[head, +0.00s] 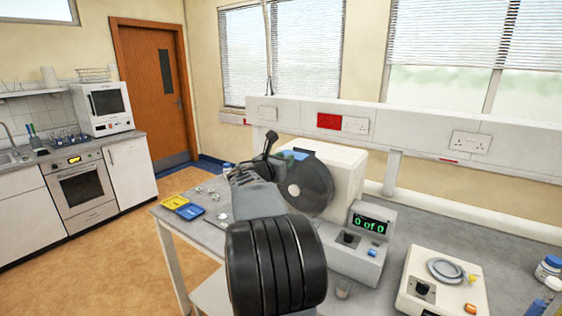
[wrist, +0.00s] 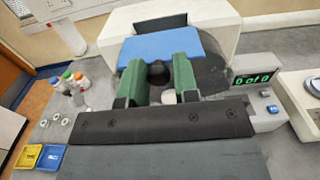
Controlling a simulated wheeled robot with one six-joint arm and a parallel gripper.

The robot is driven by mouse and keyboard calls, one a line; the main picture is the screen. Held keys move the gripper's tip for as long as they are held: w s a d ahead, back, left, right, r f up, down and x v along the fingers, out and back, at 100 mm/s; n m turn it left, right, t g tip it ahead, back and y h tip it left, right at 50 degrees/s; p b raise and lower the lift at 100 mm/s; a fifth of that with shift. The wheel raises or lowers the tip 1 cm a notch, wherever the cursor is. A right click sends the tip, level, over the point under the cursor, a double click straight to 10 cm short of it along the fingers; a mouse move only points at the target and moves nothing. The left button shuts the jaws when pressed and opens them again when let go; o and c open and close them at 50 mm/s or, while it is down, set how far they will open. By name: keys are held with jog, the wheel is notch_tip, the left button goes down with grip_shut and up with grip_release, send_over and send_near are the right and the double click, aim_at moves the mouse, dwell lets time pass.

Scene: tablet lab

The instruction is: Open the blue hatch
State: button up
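The blue hatch (wrist: 165,46) is a flat blue panel on the front of a white machine (wrist: 205,17) in the wrist view. In the head view only a small blue part of the hatch (head: 296,154) shows past my arm, beside a dark translucent disc (head: 309,188) on the white machine (head: 345,168). My gripper (wrist: 157,76) has two green fingers, apart with a gap between them. Their tips overlap the hatch's lower edge in the picture; I cannot tell whether they touch it. A dark round opening or part shows between the fingers. Nothing is held.
A counter reading "0 of 0" (head: 370,222) stands right of the machine, and a white balance-like device (head: 440,285) further right. Yellow (head: 174,202) and blue (head: 190,212) trays lie at the bench's left. Capped bottles (wrist: 75,82) stand left of the gripper.

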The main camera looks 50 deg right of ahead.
jog(key=o, duration=0.3)
jog(key=shift+a, duration=0.1)
jog(key=s+a+b, duration=0.1)
jog(key=a+b, duration=0.2)
jog(key=a, duration=1)
jog(key=shift+a, duration=0.35)
jog(key=s+a+f+m+y, duration=0.1)
jog(key=a+f+m+y, duration=0.25)
jog(key=f+m, duration=0.3)
jog(key=s+a+f+m+y, duration=0.25)
jog(key=f+m+y, duration=0.2)
jog(key=f, duration=0.35)
jog(key=s+a+f+m+t+y, duration=0.1)
jog(key=a+f+m+y, duration=0.1)
jog(key=a, duration=0.5)
jog(key=s+a+f+m+t+y, duration=0.1)
jog(key=s+a+f+m+y, duration=0.1)
jog(key=a, duration=0.6)
jog(key=s+a+f+m+t+y, duration=0.1)
jog(key=a+f+m+y, duration=0.2)
jog(key=a+y, duration=0.3)
jog(key=shift+s+a+f+m, duration=0.35)
jog(key=shift+a+f+m, duration=0.05)
jog(key=shift+a, duration=0.3)
